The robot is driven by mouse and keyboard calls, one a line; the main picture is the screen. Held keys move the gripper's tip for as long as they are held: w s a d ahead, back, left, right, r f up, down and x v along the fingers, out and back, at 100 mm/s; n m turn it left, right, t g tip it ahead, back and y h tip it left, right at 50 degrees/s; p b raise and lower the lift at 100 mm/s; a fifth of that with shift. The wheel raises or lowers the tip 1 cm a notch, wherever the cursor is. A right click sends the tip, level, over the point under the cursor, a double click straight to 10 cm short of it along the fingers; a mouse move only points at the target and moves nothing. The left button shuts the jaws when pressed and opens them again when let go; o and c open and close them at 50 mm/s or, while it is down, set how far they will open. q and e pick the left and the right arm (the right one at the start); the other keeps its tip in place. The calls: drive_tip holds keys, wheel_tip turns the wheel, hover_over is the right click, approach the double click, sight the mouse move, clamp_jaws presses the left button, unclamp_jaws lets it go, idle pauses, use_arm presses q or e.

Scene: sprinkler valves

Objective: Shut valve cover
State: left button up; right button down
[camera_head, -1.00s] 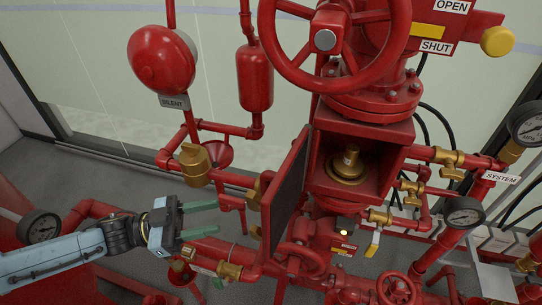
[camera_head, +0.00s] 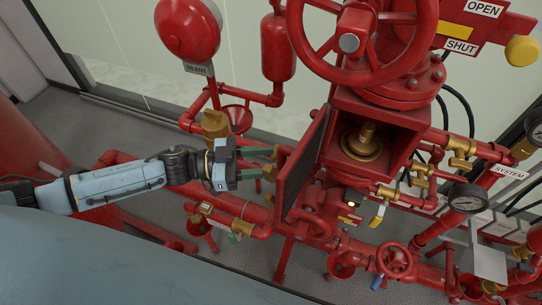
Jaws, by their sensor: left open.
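The valve cover (camera_head: 302,165) is a red door with a dark inner face, hinged on the left side of a red valve box (camera_head: 335,135). It stands open, swung out toward me. Inside the box a brass valve part (camera_head: 362,140) is exposed. My left gripper (camera_head: 268,162) comes in from the left, its dark greenish fingers apart and pointing right. The fingertips are close to the outer left side of the cover, beside brass fittings there; whether they touch cannot be told. My right gripper is not in view.
A large red handwheel (camera_head: 350,43) sits above the box. A brass fitting (camera_head: 215,124) and red pipes stand close behind my left gripper. A smaller red handwheel (camera_head: 395,262), gauge (camera_head: 467,198) and brass valves crowd the lower right.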

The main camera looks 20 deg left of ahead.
use_arm(q)
drive_tip(key=shift+x, duration=1.05)
clamp_jaws()
